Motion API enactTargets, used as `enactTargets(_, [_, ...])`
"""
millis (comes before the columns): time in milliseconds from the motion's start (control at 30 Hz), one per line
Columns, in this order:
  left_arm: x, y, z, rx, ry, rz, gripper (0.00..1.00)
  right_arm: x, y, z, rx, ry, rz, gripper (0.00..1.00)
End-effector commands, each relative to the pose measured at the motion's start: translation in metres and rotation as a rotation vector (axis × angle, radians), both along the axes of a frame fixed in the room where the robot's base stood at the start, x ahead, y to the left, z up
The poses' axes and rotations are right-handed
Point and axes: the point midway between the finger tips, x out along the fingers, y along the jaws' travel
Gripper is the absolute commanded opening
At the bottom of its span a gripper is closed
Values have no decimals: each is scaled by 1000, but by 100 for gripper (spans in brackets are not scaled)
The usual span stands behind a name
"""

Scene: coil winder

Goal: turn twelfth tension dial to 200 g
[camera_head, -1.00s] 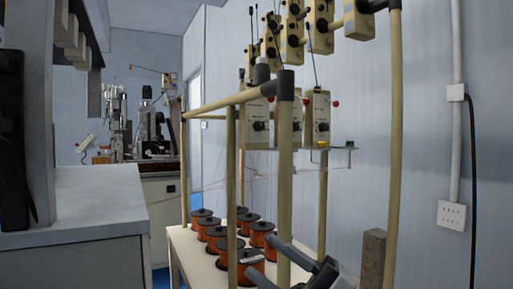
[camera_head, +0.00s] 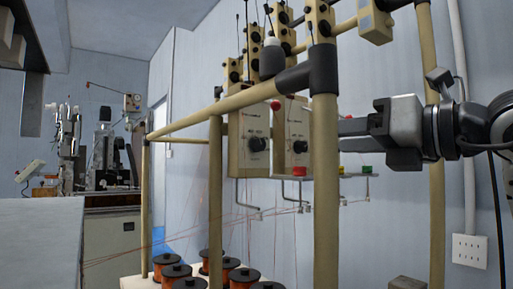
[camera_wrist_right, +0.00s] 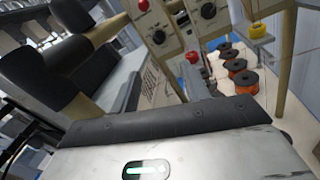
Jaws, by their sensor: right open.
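Cream tension boxes hang on the tan pipe frame. In the head view two show black dials, a left dial (camera_head: 258,144) and a right dial (camera_head: 299,146). The dial numbers and scale marks are too small to read, so I cannot tell which is the twelfth. My right gripper (camera_head: 352,135) comes in from the right at about dial height, open, its tips partly behind the front post. In the right wrist view, two black dials show beyond the gripper, an upper dial (camera_wrist_right: 208,11) and a lower dial (camera_wrist_right: 158,37). My left gripper is out of view.
The thick front post (camera_head: 326,190) stands between the camera and the gripper tips. Thin wires run below the boxes to copper spools (camera_head: 243,278). A white socket (camera_head: 470,251) is on the right wall. Machines (camera_head: 105,150) stand at the back left.

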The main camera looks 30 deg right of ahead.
Motion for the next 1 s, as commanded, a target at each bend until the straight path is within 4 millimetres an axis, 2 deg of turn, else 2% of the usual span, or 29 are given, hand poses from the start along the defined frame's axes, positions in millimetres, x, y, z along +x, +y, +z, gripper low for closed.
enactTargets(167, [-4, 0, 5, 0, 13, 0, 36, 23, 8, 2, 1, 4, 6, 46])
enactTargets(467, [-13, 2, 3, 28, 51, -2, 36, 85, 27, 3, 3, 5, 8, 46])
enactTargets(700, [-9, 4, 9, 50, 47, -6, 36, 128, 40, 1, 0, 3, 6, 46])
enactTargets(833, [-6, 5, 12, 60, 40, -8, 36, 142, 44, 1, 1, 2, 5, 46])
enactTargets(1000, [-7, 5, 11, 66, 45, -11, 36, 150, 47, 0, 0, 2, 5, 46])
